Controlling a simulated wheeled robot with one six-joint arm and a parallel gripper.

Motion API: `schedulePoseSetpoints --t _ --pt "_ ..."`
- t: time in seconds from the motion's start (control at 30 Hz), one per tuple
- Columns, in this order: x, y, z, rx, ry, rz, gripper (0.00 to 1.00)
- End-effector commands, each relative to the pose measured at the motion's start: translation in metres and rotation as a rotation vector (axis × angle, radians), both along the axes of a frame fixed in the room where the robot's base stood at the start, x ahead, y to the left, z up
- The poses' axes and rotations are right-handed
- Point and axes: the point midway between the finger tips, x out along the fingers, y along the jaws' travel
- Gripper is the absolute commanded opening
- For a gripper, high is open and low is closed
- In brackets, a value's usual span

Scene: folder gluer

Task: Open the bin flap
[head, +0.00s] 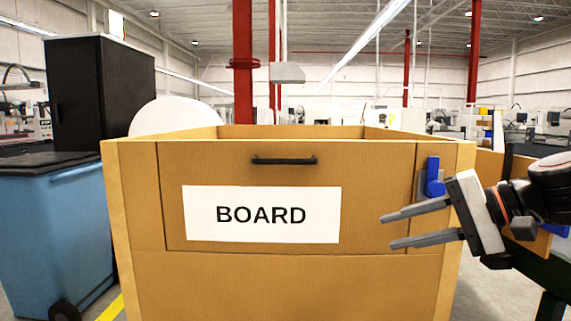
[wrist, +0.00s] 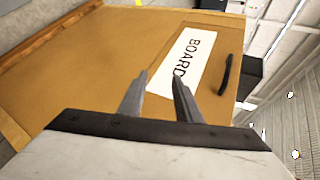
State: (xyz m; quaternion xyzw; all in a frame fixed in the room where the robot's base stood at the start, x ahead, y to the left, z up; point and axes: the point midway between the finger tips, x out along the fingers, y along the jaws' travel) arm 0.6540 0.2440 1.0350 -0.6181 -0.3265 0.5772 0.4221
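The bin (head: 280,290) is a large tan box with an open top, straight ahead in the head view. Its flap (head: 350,170) is a panel in the upper front face and sits flush, closed. The flap has a black bar handle (head: 284,160) near its top edge and a white BOARD label (head: 262,214). A blue latch (head: 433,177) sits at the flap's right side. My gripper (head: 385,231) is in front of the bin's right part, its fingers apart with nothing between them. In the wrist view the handle (wrist: 226,75) lies beyond the fingers (wrist: 160,85), to their right.
A blue wheeled bin (head: 55,235) with a dark lid stands at left, with a black cabinet (head: 100,90) behind it. A red column (head: 243,60) rises behind the tan bin. A tan panel and dark green frame (head: 525,275) are at right.

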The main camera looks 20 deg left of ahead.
Motion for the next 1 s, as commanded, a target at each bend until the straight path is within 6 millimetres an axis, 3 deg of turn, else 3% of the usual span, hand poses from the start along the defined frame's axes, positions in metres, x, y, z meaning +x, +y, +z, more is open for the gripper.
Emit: schedulePoseSetpoints --t 0.03,0.13,0.33,0.47,0.67,1.0 --pt "0.01 0.019 0.019 0.065 0.025 0.02 0.31" --pt "0.025 0.049 0.057 0.192 0.07 0.051 0.31" --pt "0.042 0.082 0.104 0.349 0.125 0.093 0.31" --pt "0.046 0.089 0.114 0.382 0.137 0.101 0.31" --pt "0.045 0.105 0.113 0.383 0.138 0.103 0.31" --pt "0.044 0.158 0.108 0.382 0.139 0.104 0.31"
